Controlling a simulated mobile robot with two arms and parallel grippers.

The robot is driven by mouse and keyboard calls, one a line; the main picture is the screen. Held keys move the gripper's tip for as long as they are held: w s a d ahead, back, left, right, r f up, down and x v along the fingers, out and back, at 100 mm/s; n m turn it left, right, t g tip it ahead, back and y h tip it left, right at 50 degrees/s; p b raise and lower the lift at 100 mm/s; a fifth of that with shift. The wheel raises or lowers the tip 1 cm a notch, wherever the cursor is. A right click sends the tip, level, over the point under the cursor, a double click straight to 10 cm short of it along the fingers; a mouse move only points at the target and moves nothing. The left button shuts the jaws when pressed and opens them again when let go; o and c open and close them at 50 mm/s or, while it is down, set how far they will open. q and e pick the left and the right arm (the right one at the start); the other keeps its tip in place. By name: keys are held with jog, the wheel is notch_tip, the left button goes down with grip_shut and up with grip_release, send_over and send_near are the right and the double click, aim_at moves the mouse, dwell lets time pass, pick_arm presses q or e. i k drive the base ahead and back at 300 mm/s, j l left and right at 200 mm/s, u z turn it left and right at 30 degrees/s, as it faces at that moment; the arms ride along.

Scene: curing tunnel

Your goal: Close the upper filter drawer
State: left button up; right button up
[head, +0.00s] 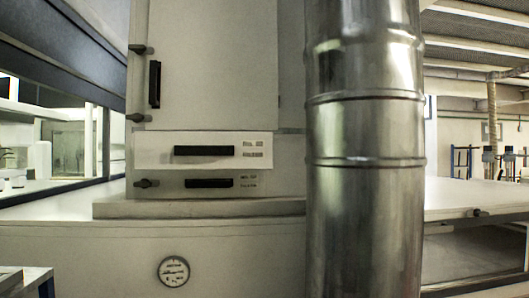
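The upper filter drawer (155,150) is a white front with a long black handle (204,151) and small dark lettering at its right. It sits low on the white cabinet, below the tall door. Its front looks brighter and larger than the lower drawer front and seems to stand out from the cabinet; how far cannot be told from this view. The lower drawer (172,188) is directly below, with a shorter-looking black handle (208,183), and looks flush. Neither of my grippers is in view.
A thick shiny metal duct (364,200) stands right of the drawers. A ledge (200,208) runs below them, above a panel with a round gauge (173,271). The tall cabinet door (212,70) has a black vertical handle. A pale flat surface (465,197) lies at right.

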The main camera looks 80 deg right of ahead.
aim_at(187, 150)
jog(key=z, duration=2.1)
jog(key=i+l+z, duration=0.15)
jog(key=l, duration=0.45)
jog(key=k, duration=0.05)
